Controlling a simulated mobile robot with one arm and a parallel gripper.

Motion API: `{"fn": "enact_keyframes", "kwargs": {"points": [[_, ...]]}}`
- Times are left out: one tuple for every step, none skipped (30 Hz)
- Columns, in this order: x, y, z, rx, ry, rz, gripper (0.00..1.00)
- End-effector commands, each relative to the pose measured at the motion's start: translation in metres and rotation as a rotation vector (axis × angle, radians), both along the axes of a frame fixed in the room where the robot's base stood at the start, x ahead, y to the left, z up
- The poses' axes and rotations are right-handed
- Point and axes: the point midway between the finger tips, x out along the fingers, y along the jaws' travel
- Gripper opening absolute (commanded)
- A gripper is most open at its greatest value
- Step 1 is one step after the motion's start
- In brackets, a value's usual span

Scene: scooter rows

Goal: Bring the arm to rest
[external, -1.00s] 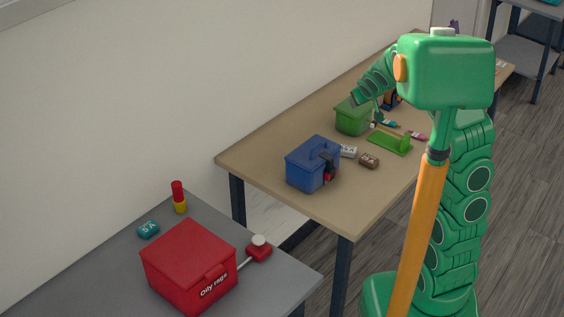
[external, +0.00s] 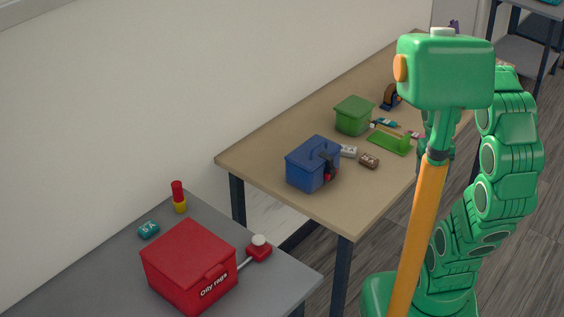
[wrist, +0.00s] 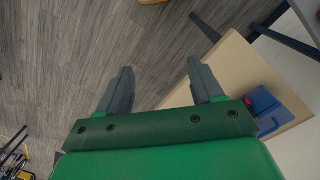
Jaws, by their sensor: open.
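My green arm (external: 510,150) rises at the right of the external view and bends at the top, with its end coming down behind my head and orange column. My gripper is mostly hidden there. In the wrist view my gripper (wrist: 160,78) shows two dark fingers spread apart, with nothing between them. They are over the grey plank floor (wrist: 90,50), beside the edge of the wooden table (wrist: 228,68).
The wooden table (external: 270,150) holds a blue toolbox (external: 305,167), a green box (external: 353,115), a green tray (external: 388,143) and small parts. A grey table (external: 120,270) in front bears a red "Oily rags" box (external: 185,262). Open floor lies right of my arm.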

Motion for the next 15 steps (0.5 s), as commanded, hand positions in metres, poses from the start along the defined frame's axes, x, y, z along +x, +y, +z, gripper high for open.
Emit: {"fn": "enact_keyframes", "kwargs": {"points": [[-0.016,0.001,-0.001,0.01,0.025,0.001,0.67],[-0.025,0.002,-0.001,0.017,0.041,0.002,0.67],[-0.035,0.003,-0.002,0.023,0.062,0.004,0.67],[-0.041,0.004,-0.002,0.027,0.075,0.006,0.67],[-0.047,0.005,-0.003,0.032,0.085,0.007,0.67],[-0.052,0.005,-0.003,0.035,0.095,0.009,0.67],[-0.053,0.005,-0.003,0.036,0.097,0.008,0.67],[-0.053,0.005,-0.003,0.036,0.097,0.008,0.67],[-0.053,0.005,-0.003,0.036,0.097,0.008,0.67],[-0.053,0.005,-0.003,0.036,0.097,0.008,0.67],[-0.053,0.005,-0.003,0.036,0.097,0.008,0.67],[-0.053,0.005,-0.003,0.036,0.097,0.008,0.67],[-0.053,0.005,-0.003,0.036,0.097,0.008,0.67],[-0.053,0.005,-0.003,0.036,0.097,0.008,0.67],[-0.053,0.005,-0.003,0.036,0.097,0.008,0.67]]}}
